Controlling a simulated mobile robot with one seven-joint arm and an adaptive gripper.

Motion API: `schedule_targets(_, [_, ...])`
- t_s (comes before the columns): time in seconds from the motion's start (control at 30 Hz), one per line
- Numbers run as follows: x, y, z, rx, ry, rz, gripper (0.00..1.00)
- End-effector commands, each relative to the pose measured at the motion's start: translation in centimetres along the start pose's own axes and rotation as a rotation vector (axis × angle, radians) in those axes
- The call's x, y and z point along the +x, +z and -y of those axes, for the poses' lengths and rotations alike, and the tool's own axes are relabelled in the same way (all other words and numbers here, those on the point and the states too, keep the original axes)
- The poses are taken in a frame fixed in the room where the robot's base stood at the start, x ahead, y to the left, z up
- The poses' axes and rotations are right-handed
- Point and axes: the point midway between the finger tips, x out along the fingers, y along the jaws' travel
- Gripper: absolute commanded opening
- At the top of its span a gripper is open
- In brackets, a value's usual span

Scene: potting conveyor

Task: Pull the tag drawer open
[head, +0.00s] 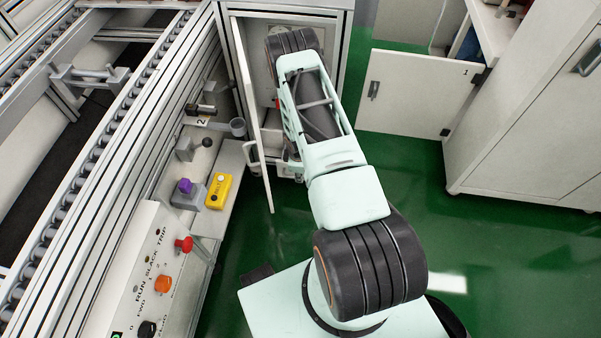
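A light grey cabinet (287,10) stands at the top middle with its narrow door (252,95) swung open toward me. My arm reaches over the front of this cabinet and covers much of its opening. My gripper cannot be made out; the arm hides that area. I cannot pick out the tag drawer for certain. A pale edge and small dark parts show low in the cabinet, beside my arm, but they are too small and covered to name.
A roller conveyor (97,150) runs along the left. Beside it are a control box (150,270) with a red button (184,244) and a yellow pendant (219,191) on a shelf. A white cabinet (530,120) with an open door (415,92) stands right. Green floor between is clear.

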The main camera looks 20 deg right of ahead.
Motion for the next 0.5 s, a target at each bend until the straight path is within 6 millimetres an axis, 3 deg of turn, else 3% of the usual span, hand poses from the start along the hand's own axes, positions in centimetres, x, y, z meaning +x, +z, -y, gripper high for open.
schedule_targets(0.5, [-4.0, 0.0, -0.1, -0.001, 0.001, 0.0, 0.26])
